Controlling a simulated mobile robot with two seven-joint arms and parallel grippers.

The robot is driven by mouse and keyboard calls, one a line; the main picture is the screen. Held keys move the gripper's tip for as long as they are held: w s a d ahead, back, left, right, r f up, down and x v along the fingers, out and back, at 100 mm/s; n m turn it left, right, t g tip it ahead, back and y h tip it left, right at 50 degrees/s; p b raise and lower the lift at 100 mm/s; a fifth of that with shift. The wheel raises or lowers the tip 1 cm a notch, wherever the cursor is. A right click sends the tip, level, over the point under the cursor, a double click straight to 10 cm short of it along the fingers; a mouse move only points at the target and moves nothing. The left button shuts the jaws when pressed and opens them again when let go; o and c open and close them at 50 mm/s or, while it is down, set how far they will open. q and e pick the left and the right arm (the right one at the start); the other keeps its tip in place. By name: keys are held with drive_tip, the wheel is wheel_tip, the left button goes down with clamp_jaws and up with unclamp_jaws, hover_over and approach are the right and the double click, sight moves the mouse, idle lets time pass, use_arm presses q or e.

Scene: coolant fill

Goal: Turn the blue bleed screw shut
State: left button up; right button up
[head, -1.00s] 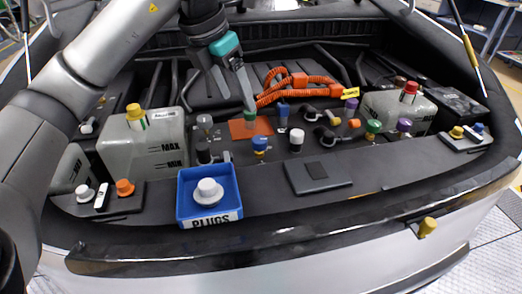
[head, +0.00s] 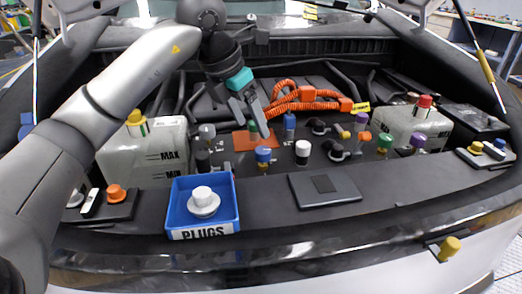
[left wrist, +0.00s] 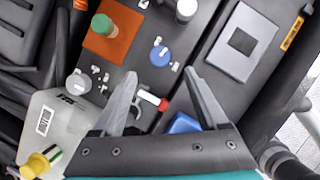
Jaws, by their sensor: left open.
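The blue-topped screw (head: 263,154) stands upright on the dark deck. From above, in the left wrist view, it is a round blue cap (left wrist: 160,56) with a pale bar mark. My left gripper (head: 252,122) is open and empty, hanging above and behind the screw in the head view. In the left wrist view the blue cap lies just beyond the gap between the spread fingertips (left wrist: 160,74), apparently untouched. A second, taller blue fitting (head: 290,121) stands farther back. My right gripper is not in view.
A green cap (left wrist: 103,24) on an orange plate (left wrist: 112,42) stands close by. A white-topped fitting (head: 303,148) is right of the screw. A blue PLUGS tray (head: 177,212) and dark flat pad (head: 342,198) lie in front. A coolant tank (head: 125,165) is left.

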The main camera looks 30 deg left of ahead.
sight(262, 150)
use_arm(q)
drive_tip(key=b+x, duration=0.2)
drive_tip(key=x, duration=0.5)
drive_tip(key=shift+f, duration=0.2)
drive_tip(key=shift+w+d+f+b, duration=0.15)
drive_tip(key=shift+w+f+b, duration=0.1)
drive_tip(key=shift+f+b, duration=0.25)
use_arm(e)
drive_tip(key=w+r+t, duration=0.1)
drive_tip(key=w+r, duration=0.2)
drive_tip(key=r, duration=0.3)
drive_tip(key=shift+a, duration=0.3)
use_arm(q)
drive_tip(key=shift+f, duration=0.1)
drive_tip(key=shift+c, duration=0.4)
clamp_jaws()
